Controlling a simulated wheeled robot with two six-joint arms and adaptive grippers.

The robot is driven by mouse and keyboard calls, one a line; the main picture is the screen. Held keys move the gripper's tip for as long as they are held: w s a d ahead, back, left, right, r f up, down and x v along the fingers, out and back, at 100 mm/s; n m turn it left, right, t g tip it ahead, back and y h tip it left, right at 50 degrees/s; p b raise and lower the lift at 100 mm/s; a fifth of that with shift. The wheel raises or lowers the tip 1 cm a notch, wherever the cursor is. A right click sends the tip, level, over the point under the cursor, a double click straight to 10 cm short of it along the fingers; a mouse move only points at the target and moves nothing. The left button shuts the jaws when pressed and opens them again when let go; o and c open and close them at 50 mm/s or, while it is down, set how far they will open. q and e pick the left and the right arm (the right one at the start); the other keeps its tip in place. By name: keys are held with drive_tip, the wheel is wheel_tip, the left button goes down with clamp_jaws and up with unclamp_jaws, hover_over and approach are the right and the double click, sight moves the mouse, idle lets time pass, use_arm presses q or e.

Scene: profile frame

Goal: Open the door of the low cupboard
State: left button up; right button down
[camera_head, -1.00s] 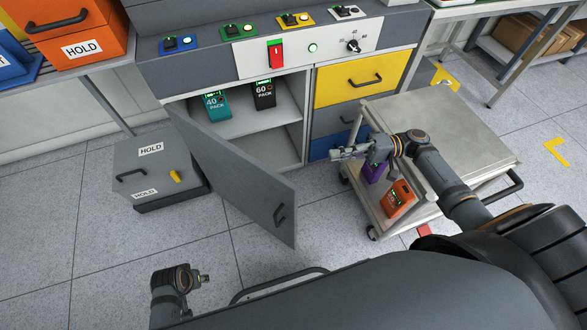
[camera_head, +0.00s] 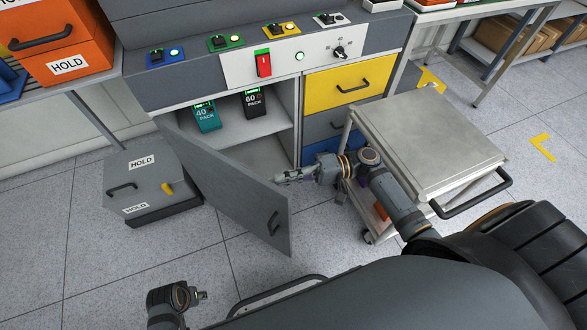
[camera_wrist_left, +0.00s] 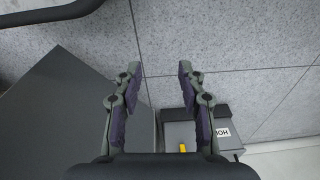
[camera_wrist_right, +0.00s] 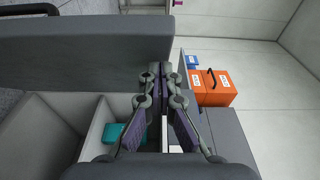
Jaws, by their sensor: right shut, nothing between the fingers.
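The grey door (camera_head: 225,185) of the low cupboard stands partly open, hinged at its left side, with a dark handle (camera_head: 273,222) on its outer face. Inside the cupboard (camera_head: 255,136) are a teal pack (camera_head: 206,117) and a dark pack (camera_head: 254,102). My right gripper (camera_head: 278,180) is shut and empty, its tips close to the door's free edge on the inner side. In the right wrist view the door (camera_wrist_right: 80,50) spans the upper left beside the shut fingers (camera_wrist_right: 165,72); contact is unclear. My left gripper (camera_wrist_left: 160,68) is open and empty, low and away from the door's handle.
A trolley (camera_head: 430,145) stands to the right, close to my right arm. A grey HOLD box (camera_head: 130,175) sits on the floor left of the door. Yellow, grey and blue drawers (camera_head: 350,87) adjoin the opening. Floor in front of the door is clear.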

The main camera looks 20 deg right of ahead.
use_arm(q)
drive_tip(key=shift+w+r, duration=0.4)
drive_tip(key=shift+w, duration=0.45)
use_arm(e)
drive_tip(key=shift+s+a, duration=0.1)
drive_tip(key=shift+a, duration=0.05)
